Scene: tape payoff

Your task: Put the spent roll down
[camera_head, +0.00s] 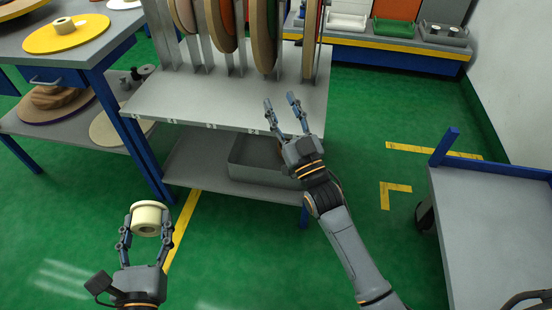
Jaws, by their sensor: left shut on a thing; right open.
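The spent roll (147,218) is a small cream ring with a hollow core at the lower left. My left gripper (146,230) is shut on it and holds it up over the green floor, with a finger on each side. My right gripper (283,103) is open and empty, with its two fingers apart in front of the front edge of the rack's grey shelf (185,98).
Several large upright discs (262,35) stand in the rack slots. A grey bin (255,160) sits on the rack's lower shelf. At left, a table (95,50) holds a yellow disc (68,38) with a cream core. An empty grey cart top (490,220) is at right.

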